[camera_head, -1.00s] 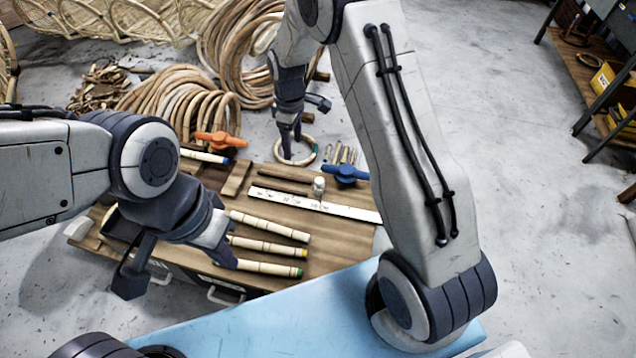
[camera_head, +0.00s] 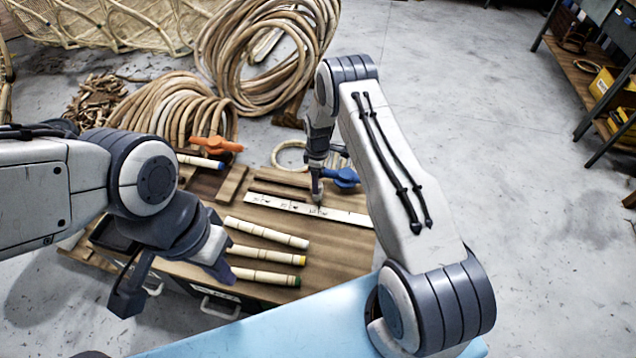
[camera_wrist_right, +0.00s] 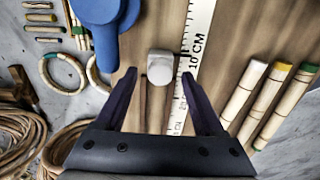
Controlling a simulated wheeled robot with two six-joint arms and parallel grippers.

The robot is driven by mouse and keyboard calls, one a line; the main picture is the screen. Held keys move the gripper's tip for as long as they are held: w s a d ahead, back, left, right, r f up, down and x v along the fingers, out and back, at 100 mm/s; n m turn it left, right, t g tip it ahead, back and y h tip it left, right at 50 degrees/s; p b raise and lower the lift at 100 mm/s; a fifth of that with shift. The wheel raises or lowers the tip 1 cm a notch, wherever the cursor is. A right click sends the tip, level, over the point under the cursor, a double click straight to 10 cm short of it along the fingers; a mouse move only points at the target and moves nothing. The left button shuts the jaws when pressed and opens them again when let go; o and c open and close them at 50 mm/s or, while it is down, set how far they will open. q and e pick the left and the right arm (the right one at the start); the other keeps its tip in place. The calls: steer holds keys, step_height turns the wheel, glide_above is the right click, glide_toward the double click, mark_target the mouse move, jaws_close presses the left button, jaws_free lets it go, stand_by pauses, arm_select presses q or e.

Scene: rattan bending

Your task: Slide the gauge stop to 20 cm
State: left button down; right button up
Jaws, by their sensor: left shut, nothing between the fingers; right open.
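The gauge stop (camera_wrist_right: 160,68) is a small white block beside the white rule (camera_wrist_right: 203,20), close to its 10 CM mark in the right wrist view. My right gripper (camera_wrist_right: 158,80) is open, with one finger on each side of the stop; whether either finger touches it I cannot tell. In the head view my right gripper (camera_head: 317,198) points down at the rule (camera_head: 348,215) and hides the stop. My left gripper (camera_head: 222,271) is shut and empty, near the front left of the wooden bench top (camera_head: 335,260).
Several pale rods lie in front of the rule, including a green-ended one (camera_head: 265,276). Coiled rattan (camera_head: 180,105) lies beyond the bench.

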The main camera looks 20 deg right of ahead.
steer(key=shift+f, duration=0.55)
jaws_close()
steer(key=shift+w, duration=0.1)
stand_by(1.0)
